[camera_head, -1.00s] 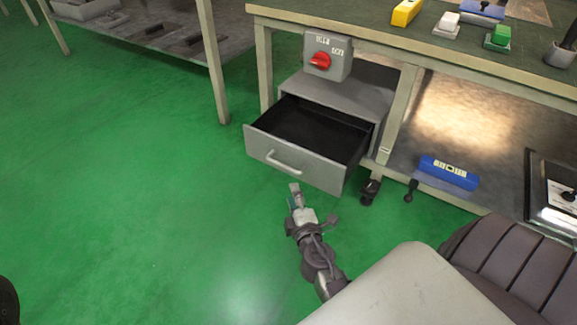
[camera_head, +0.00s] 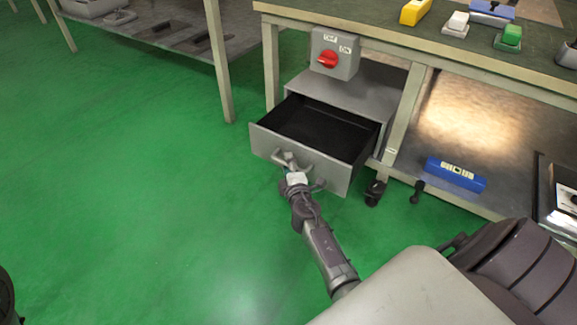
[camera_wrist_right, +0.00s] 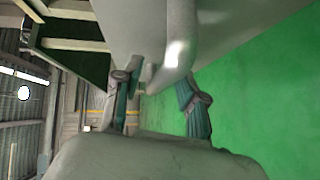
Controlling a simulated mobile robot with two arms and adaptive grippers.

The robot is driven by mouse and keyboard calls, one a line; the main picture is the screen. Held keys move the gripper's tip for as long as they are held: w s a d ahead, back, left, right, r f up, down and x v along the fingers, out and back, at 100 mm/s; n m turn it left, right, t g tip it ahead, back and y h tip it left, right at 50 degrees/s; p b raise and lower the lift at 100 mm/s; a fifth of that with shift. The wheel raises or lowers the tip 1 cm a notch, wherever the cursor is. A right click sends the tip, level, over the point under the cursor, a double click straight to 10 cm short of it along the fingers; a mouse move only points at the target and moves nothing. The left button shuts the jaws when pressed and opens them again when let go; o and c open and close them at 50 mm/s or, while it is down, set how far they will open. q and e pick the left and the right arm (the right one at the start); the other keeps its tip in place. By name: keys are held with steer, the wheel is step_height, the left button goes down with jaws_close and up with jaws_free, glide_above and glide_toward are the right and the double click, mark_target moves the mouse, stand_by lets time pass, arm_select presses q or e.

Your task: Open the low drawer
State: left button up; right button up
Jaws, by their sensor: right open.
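The low grey drawer (camera_head: 300,157) stands pulled out below the bench, and its dark inside is empty. Its handle (camera_head: 291,160) is a light bar on the front panel, partly hidden by my right gripper (camera_head: 287,166). In the right wrist view the handle (camera_wrist_right: 181,42) curves down from the top, and my right gripper (camera_wrist_right: 162,102) is open with one finger on each side of the handle's line. I cannot tell whether the fingers touch the handle. My left gripper is not in view.
A grey switch box (camera_head: 334,55) with a red knob stands above the drawer cabinet (camera_head: 350,92). A bench leg (camera_head: 407,115) and a caster (camera_head: 375,192) are close to its right. A blue item (camera_head: 456,174) lies on the lower shelf. Green floor (camera_head: 130,200) is clear at left.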

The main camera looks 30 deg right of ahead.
steer(key=shift+c, duration=0.3)
jaws_close()
steer(key=a, duration=0.1)
steer(key=s+a, duration=0.1)
steer(key=shift+s+a, duration=0.1)
steer(key=shift+a, duration=0.3)
steer(key=shift+o, duration=0.3)
jaws_free()
